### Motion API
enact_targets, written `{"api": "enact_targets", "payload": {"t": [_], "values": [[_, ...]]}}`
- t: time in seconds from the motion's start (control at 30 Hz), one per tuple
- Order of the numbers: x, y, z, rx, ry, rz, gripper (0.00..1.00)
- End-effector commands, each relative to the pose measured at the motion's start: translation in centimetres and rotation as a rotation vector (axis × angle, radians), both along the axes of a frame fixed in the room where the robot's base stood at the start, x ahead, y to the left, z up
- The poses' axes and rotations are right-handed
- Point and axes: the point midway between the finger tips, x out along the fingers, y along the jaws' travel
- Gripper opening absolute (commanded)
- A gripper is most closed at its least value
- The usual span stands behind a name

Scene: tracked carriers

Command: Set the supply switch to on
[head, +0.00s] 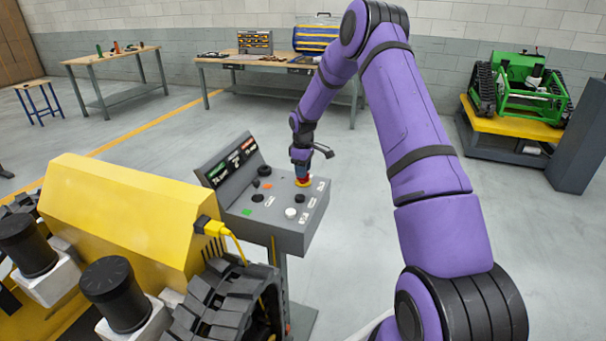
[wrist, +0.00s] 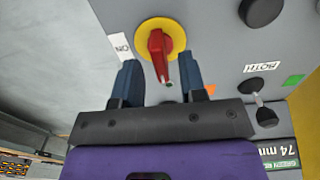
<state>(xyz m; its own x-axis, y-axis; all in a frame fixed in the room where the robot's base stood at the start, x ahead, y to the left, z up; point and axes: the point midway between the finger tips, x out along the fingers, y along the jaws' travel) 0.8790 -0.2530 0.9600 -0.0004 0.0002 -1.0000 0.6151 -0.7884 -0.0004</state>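The supply switch (wrist: 158,48) is a red rotary handle on a yellow disc. In the wrist view its handle points down the picture, toward my gripper, and a white ON label (wrist: 121,44) lies to the left of the disc. My gripper (wrist: 160,68) is open, with one blue finger on each side of the handle's lower part. Gaps show between the fingers and the handle. In the head view my gripper (head: 302,168) is over the switch's yellow disc (head: 303,183) at the panel's far right corner, hiding most of the handle.
A yellow tracked machine (head: 120,215) stands close on the left, with a yellow cable plugged in. Open floor lies right of the panel.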

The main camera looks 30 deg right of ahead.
Motion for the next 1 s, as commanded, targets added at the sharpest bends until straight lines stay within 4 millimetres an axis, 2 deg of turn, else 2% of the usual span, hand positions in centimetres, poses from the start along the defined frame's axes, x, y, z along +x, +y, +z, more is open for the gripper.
{"api": "enact_targets", "payload": {"t": [0.2,0.5,0.53,0.7,1.0], "values": [[0.0,0.0,-1.7,0.0,0.0,0.0,0.38],[0.0,0.0,-1.9,-0.001,-0.001,0.0,0.38],[0.0,0.0,-1.9,-0.001,-0.001,0.0,0.36],[0.0,0.0,-1.9,0.0,0.0,0.0,0.0],[0.0,0.0,-1.9,-0.001,-0.001,-0.017,0.0]]}}
